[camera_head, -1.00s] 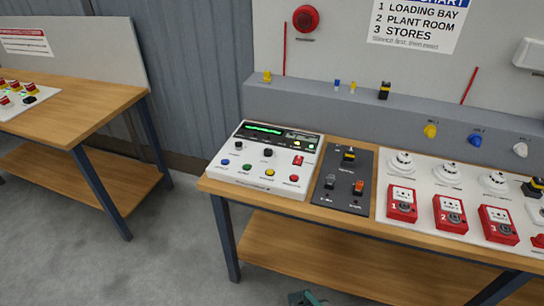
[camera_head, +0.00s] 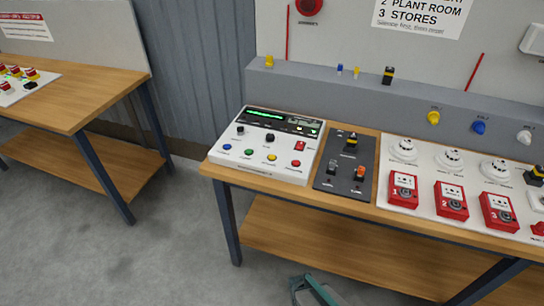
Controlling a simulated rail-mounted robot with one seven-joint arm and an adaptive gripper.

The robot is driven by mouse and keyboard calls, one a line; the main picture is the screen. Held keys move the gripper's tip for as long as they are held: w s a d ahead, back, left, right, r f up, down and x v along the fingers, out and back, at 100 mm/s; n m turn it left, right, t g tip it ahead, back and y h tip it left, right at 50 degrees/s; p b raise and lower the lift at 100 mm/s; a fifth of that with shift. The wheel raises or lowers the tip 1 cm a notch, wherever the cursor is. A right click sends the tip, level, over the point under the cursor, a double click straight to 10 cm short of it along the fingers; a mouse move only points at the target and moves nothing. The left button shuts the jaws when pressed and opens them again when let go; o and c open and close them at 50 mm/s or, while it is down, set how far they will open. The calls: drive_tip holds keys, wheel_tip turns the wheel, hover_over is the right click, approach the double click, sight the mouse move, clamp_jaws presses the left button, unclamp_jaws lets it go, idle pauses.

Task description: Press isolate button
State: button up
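A white control panel (camera_head: 268,143) with a lit green display lies on the wooden bench. Its front row holds blue, green, yellow and red buttons; dark knobs and a red switch sit behind them. A dark switch plate (camera_head: 345,163) lies just right of it, with a black-and-yellow switch, a grey switch and an orange switch. The labels are too small to read, so I cannot tell which control is the isolate button. My gripper (camera_head: 312,290) shows partly as a teal shape at the bottom edge, below and apart from the bench top. Its fingers are not clear.
Right of the dark plate, a white board (camera_head: 425,157) carries several red call points and round detectors. A grey ledge (camera_head: 330,95) with small coloured parts runs behind. Another wooden bench (camera_head: 85,95) stands left, with open floor between.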

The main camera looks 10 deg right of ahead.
clamp_jaws()
idle(1.1)
